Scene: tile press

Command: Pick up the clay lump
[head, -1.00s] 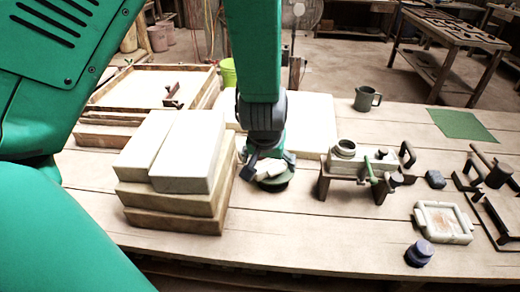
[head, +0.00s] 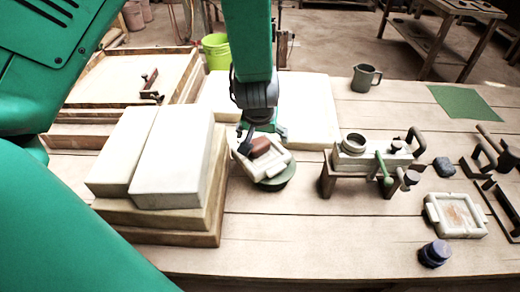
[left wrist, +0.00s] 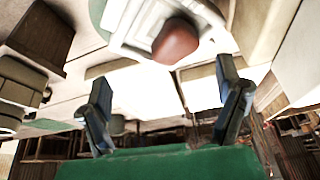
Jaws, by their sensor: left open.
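The clay lump (head: 260,146) is a reddish-brown rounded block. It sits in a small white mould (head: 245,165), which rests on a round green disc (head: 276,181) beside the stacked pale slabs. In the left wrist view the lump (left wrist: 175,42) shows near the top, in the white mould. My left gripper (head: 264,131) is just behind and above the lump in the head view, partly hidden by its own wrist. In the left wrist view its two fingers (left wrist: 164,88) are spread wide, with nothing between them. My right gripper is not in view.
Pale slabs on wooden boards (head: 175,160) stand close left of the mould. A press-like fixture (head: 365,160) stands to the right, with a dark grey lump (head: 444,167) and a white frame (head: 456,216) beyond. The front middle of the table (head: 310,235) is clear.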

